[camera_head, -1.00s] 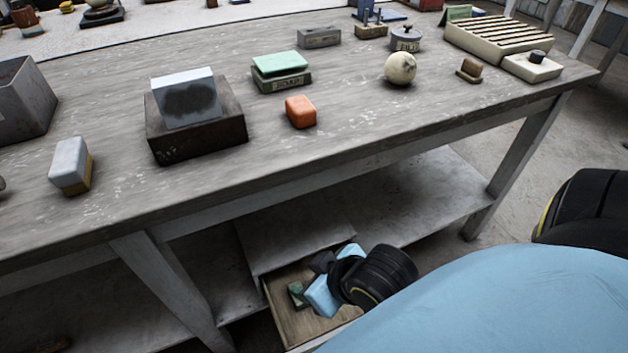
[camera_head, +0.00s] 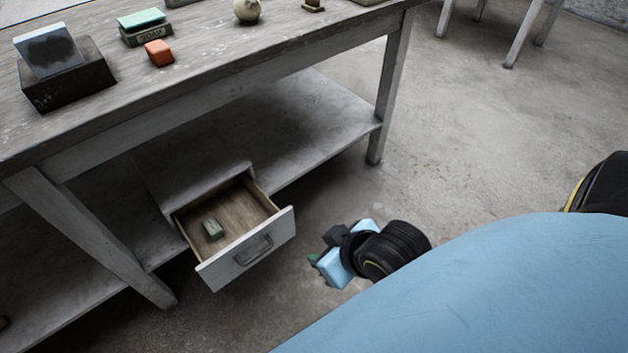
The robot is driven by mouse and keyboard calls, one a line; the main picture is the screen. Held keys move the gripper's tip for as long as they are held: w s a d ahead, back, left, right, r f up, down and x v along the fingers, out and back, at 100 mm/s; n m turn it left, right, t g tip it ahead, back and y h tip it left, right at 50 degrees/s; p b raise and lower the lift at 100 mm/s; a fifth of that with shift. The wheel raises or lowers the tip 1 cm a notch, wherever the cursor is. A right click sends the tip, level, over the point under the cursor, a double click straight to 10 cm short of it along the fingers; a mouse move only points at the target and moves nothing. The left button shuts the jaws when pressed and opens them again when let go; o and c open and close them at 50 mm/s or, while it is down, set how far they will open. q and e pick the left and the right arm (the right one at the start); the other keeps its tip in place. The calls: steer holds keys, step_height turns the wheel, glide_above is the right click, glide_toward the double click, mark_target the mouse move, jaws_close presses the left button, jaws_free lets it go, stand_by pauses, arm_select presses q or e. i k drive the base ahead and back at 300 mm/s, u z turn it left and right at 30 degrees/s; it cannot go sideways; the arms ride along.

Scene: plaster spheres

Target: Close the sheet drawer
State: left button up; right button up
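The sheet drawer (camera_head: 246,262) is pulled out from under the table's lower shelf. Its pale front has a dark handle (camera_head: 253,250). A small greenish block (camera_head: 213,229) lies inside on the wooden bottom. My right gripper (camera_head: 318,261), with blue and black parts, is to the right of the drawer front, apart from it in the picture. A small green bit shows at its tip, but I cannot tell what it is. Its fingers are mostly hidden by its own wrist, so its opening is unclear. My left gripper is out of view.
The table (camera_head: 230,85) carries an orange block (camera_head: 159,53), a round pale ball (camera_head: 247,10) and a dark box (camera_head: 68,88) with a grey block. A table leg (camera_head: 95,240) stands left of the drawer.

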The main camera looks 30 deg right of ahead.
mark_target(253, 226)
steer(key=z, duration=0.1)
steer(key=k, duration=0.4)
steer(key=z, duration=0.65)
steer(key=i, duration=0.45)
steer(key=u, duration=1.75)
steer(key=k, duration=0.7)
steer(key=z, duration=0.75)
steer(key=i, duration=0.5)
